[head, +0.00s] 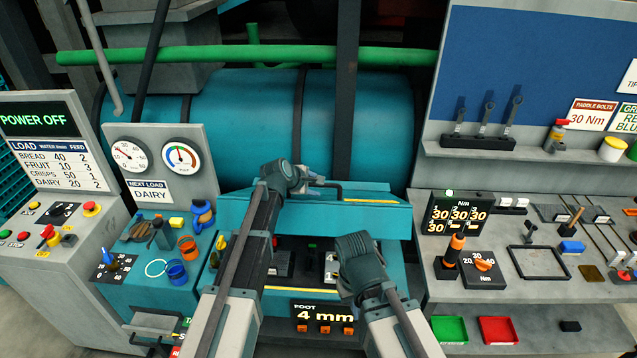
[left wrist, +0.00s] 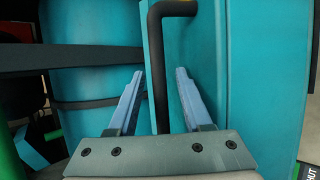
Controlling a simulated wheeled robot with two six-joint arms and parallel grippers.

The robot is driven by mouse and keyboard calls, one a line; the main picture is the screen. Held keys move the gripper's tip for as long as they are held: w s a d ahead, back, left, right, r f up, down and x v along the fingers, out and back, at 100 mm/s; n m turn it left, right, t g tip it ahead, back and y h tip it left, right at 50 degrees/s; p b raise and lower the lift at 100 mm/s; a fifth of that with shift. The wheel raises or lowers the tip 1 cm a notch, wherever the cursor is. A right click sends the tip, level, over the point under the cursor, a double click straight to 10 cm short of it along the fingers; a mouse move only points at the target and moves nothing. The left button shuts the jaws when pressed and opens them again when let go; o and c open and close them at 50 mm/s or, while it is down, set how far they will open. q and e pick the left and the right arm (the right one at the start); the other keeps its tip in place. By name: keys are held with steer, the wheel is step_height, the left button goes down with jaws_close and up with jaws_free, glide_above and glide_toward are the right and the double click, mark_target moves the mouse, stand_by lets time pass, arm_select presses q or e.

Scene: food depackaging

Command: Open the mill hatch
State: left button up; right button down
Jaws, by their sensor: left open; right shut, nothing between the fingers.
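The mill is a large teal drum (head: 225,115) behind a teal front panel (head: 375,218) that I take for the hatch. A black bent handle (head: 357,187) runs along the panel's upper side; the handle also shows in the left wrist view (left wrist: 157,60). My left gripper (head: 316,180) is at the handle. In the left wrist view its blue-grey fingers are open, one on each side of the handle bar, with gaps visible. My right gripper (head: 358,248) is shut and empty, lower and to the right, before the panel; its fingertips are mostly hidden.
A control console (head: 60,225) with a POWER OFF screen stands at the left. Gauges (head: 155,160) stand beside it. A tool bench (head: 540,270) is at the right. A green pipe (head: 200,54) crosses above the drum, and a dark post (head: 345,100) stands before it.

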arm_select(q)
steer(key=p+v, duration=0.6)
steer(key=v, duration=0.5)
steer(key=shift+d, duration=0.1)
steer(key=shift+f, duration=0.1)
